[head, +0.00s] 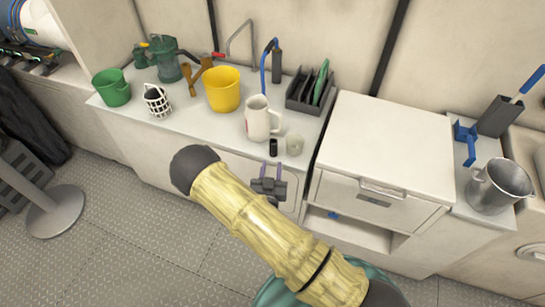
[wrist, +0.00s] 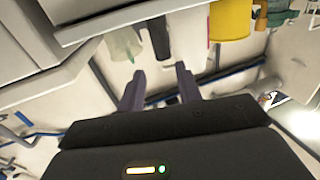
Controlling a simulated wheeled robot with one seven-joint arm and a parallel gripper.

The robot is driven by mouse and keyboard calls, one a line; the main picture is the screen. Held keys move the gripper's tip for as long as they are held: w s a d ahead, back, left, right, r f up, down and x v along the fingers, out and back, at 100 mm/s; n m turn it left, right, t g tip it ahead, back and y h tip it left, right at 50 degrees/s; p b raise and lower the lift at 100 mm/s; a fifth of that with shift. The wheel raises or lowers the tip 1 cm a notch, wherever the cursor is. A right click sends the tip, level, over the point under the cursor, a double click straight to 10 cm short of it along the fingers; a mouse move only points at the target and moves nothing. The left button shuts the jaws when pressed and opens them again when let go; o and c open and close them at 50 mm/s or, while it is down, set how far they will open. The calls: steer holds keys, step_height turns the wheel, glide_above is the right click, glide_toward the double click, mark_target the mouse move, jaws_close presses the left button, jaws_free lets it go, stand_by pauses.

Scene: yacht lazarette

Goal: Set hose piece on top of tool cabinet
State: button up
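The hose piece (head: 273,147) looks like a short black cylinder standing at the front edge of the white counter, just in front of the white mug. In the wrist view the black piece (wrist: 158,38) shows beyond the fingertips, between a translucent cup and the mug. My gripper (head: 268,172) is in front of the counter, just below and short of the hose piece. In the wrist view my gripper's two fingers (wrist: 160,78) are apart with nothing held between them. The white tool cabinet (head: 385,135) stands to the right, its flat top clear.
A translucent cup (head: 294,144) stands close to the right of the hose piece, and the white mug (head: 262,118) is close behind. A yellow bucket (head: 222,89) and dark rack (head: 310,90) stand further back. A metal jug (head: 500,186) is right of the cabinet.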

steer(key=shift+s+a, duration=0.1)
steer(key=shift+s, duration=0.8)
steer(key=w+d+r+m+g, duration=0.2)
steer(key=d+r+m+g, duration=0.1)
steer(key=d+r+g, duration=0.5)
steer(key=s+d+r+n+g, duration=0.2)
steer(key=s+d+r+g, duration=0.1)
steer(key=s, duration=0.5)
steer(key=s+d+r+n+g+y, duration=0.1)
steer(key=s+d+r+g, duration=0.3)
steer(key=s+r, duration=0.4)
steer(key=shift+s+d+n+y, duration=0.3)
steer(key=shift+d+n, duration=0.2)
steer(key=shift+d, duration=0.4)
steer(key=shift+o, duration=0.3)
steer(key=shift+w, duration=0.15)
